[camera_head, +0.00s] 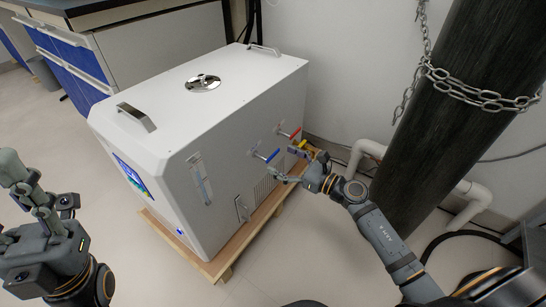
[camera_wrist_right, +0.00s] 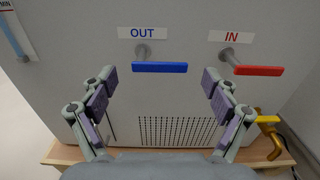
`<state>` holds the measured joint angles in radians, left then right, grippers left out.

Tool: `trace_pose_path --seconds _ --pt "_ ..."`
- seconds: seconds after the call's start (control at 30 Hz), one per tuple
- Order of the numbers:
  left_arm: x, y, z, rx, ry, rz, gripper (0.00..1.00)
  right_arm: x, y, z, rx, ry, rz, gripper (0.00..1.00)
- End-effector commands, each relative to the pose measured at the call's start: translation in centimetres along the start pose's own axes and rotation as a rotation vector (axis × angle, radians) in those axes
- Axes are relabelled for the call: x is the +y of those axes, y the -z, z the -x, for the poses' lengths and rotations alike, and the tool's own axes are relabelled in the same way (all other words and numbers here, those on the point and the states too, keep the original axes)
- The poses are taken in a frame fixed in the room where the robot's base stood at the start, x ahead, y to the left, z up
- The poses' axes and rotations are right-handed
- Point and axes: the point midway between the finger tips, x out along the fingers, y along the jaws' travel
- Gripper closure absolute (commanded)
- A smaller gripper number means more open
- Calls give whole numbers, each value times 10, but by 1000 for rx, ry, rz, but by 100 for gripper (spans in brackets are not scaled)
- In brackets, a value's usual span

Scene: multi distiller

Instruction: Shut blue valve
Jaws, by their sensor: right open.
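The blue valve handle (camera_head: 272,156) is on the side of the white distiller (camera_head: 225,125). In the right wrist view, the blue handle (camera_wrist_right: 160,67) lies horizontal under the OUT label (camera_wrist_right: 142,33), its stem at its left end. My right gripper (camera_head: 295,164) is open in front of that side. In the wrist view its two fingers (camera_wrist_right: 157,88) stand apart, one to each side of the blue handle, with nothing between them; I see no contact. My left gripper (camera_head: 28,180) is at the left, far from the distiller; its opening is unclear.
A red valve handle (camera_wrist_right: 259,71) under the IN label (camera_wrist_right: 238,36) is close to the right finger. A yellow pipe fitting (camera_wrist_right: 267,130) is below it. A dark column (camera_head: 445,90) with a chain (camera_head: 480,97) and a white pipe (camera_head: 370,148) stand right of the distiller.

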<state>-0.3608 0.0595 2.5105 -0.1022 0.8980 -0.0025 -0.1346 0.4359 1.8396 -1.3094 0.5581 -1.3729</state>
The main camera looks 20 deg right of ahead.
Motion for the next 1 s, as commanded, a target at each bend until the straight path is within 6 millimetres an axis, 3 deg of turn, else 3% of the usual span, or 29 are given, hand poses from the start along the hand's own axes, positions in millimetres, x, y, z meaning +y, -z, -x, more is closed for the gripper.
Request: trace_pose_path --seconds 0.2,0.57,0.9,1.0 --pt "2 -1 6 -1 -3 -2 60 0 1 -31 -1 0 -1 12" --pt "2 -1 6 -3 -4 -3 60 0 0 -37 2 0 0 12" --pt "2 -1 6 -4 -4 -3 60 0 0 -37 2 0 0 58" --pt "2 -1 6 -4 -4 -3 60 0 0 -37 2 0 0 68"
